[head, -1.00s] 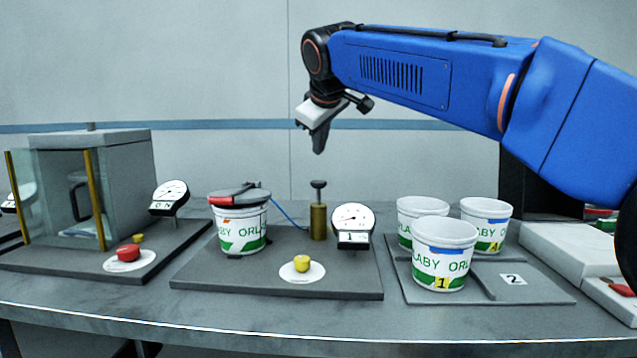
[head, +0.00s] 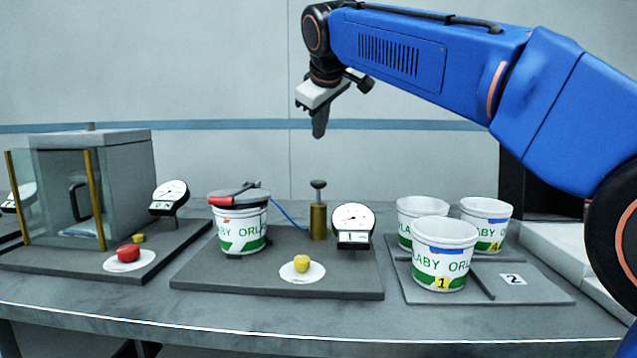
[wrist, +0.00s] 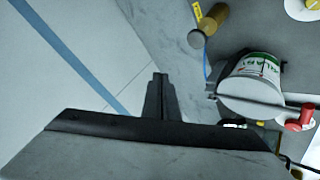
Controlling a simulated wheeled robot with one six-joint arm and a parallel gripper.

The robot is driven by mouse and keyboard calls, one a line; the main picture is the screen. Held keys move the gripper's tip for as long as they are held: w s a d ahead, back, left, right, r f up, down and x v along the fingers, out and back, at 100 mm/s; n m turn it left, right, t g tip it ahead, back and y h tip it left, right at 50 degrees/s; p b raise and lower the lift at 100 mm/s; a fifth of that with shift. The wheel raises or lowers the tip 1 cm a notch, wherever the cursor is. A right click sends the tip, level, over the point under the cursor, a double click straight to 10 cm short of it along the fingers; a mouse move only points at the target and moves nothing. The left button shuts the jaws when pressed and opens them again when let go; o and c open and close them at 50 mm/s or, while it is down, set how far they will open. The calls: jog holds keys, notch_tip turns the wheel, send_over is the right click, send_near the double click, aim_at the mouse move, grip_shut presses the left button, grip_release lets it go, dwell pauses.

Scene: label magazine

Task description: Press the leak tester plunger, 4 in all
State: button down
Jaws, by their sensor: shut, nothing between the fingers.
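The leak tester plunger (head: 318,186) is a dark knob on a thin stem above a brass cylinder (head: 318,221), at the back of the middle station. It stands upright, with its stem showing. In the wrist view the plunger knob (wrist: 196,39) is at the upper right. My gripper (head: 319,133) is shut and empty, pointing down, above the plunger and apart from it. In the wrist view my fingers (wrist: 158,82) are together. A dial gauge (head: 352,219) beside the plunger has a small display that seems to read 1.
A lidded tub (head: 241,228) with a red handle stands left of the plunger. A yellow button (head: 302,263) is in front. Several open tubs (head: 444,262) stand on a tray at right. A glass-doored chamber (head: 122,190) with a red button (head: 128,253) is at left.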

aim_at(319, 182)
jog(key=shift+f, duration=4.4)
jog(key=shift+f, duration=0.2)
jog(key=shift+f, duration=0.25)
